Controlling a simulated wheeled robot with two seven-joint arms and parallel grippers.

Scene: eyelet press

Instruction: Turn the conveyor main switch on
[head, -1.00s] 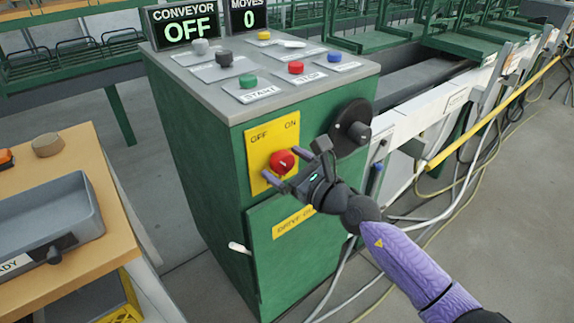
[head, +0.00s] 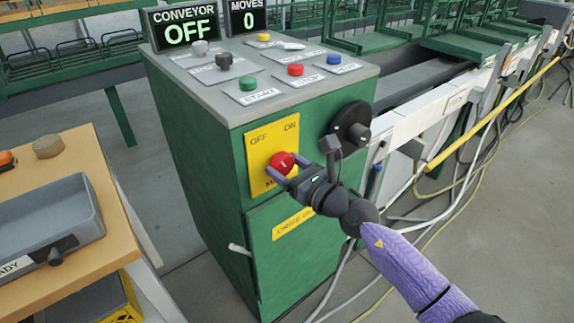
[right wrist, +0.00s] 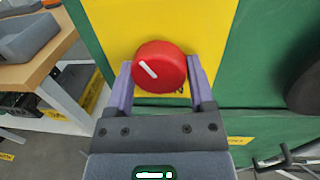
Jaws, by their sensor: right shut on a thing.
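The main switch is a red round knob (head: 281,163) on a yellow plate (head: 259,180) marked OFF and ON, on the front of the green cabinet. My right gripper (head: 279,176) is shut on the knob, with one finger on each side of it. In the right wrist view the knob (right wrist: 159,67) sits between the two fingers, and its white mark slants toward the upper left, the OFF side. The conveyor display (head: 184,27) reads OFF. My left gripper is not in view.
A black crank (head: 351,127) sticks out to the right of the plate. Buttons, among them a red STOP (head: 295,69), cover the cabinet top. A wooden table (head: 100,205) with a grey tray (head: 45,221) stands at the left. Cables hang at the right.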

